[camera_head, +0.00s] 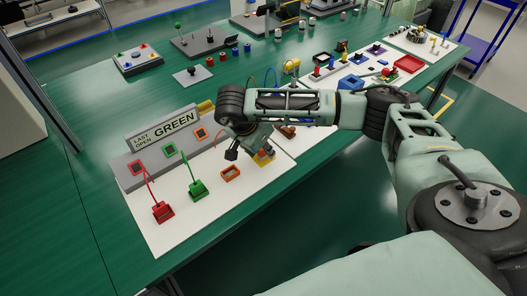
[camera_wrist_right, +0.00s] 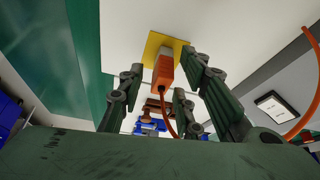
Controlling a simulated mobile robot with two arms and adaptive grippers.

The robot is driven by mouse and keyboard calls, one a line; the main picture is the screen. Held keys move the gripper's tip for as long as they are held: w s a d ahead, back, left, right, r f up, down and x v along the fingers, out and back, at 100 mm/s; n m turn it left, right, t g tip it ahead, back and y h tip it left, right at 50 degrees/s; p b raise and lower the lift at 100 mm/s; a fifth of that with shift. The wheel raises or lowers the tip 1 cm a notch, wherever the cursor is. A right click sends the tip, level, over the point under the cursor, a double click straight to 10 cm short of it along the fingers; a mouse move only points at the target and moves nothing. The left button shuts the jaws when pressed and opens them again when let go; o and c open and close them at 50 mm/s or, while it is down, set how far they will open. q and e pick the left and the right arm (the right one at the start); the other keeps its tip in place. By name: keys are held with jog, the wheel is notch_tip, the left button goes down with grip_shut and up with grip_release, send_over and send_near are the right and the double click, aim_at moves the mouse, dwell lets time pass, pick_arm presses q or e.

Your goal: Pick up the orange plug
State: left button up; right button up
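The orange plug (camera_wrist_right: 162,75) stands on a yellow square (camera_wrist_right: 180,47) in the right wrist view, with its orange cable curving away. My right gripper (camera_wrist_right: 168,66) is open, with its fingers on both sides of the plug and a visible gap. My left gripper is not in view.
A grey panel reading "LAST OPEN GREEN" (camera_head: 165,130) stands behind. Other task boards fill the back of the green table (camera_head: 90,90).

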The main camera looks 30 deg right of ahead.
grip_shut()
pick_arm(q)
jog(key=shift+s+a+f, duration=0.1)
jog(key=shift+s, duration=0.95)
pick_arm(e)
jog(key=shift+r, duration=0.15)
